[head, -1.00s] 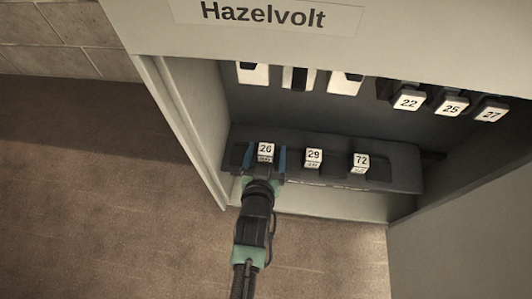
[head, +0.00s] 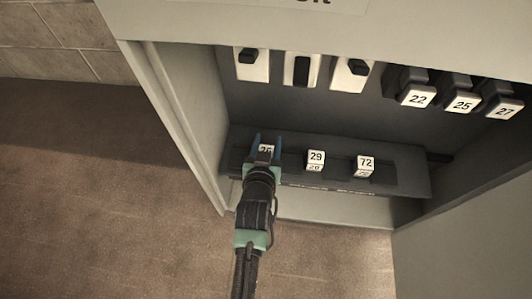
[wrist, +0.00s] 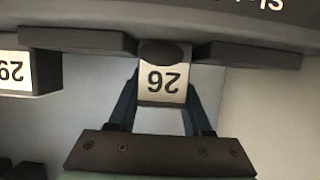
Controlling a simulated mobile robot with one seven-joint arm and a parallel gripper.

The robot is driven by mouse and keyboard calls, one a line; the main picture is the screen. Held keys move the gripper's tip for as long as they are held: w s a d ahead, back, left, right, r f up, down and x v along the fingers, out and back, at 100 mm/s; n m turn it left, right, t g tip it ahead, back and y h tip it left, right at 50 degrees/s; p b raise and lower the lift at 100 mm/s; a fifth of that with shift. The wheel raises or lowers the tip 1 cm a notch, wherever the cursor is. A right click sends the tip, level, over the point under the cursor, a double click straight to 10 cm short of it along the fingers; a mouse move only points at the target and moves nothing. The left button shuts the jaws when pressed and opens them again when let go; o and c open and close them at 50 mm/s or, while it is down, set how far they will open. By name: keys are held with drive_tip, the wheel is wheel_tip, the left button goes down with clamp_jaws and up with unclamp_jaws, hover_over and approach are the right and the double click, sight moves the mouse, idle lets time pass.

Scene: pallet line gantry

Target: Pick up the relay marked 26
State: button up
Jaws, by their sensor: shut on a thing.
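The relay marked 26 (head: 266,150) sits at the left end of the dark rack (head: 405,165) low in the cabinet. My gripper (head: 265,146) is shut on it, with one blue finger on each side. In the wrist view the relay (wrist: 163,82) appears upside down between the fingers of my gripper (wrist: 163,95). Its far end meets the dark rack there, and I cannot tell whether it is still seated. In the head view my gripper hides its lower part.
Relay 29 (head: 316,159) and relay 72 (head: 364,165) sit to the right on the same rack. Above hang relays 22 (head: 417,98), 25 (head: 462,104) and 27 (head: 505,110), and white switches (head: 252,66). Cabinet walls (head: 185,110) stand close on the left and right.

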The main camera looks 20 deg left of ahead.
clamp_jaws()
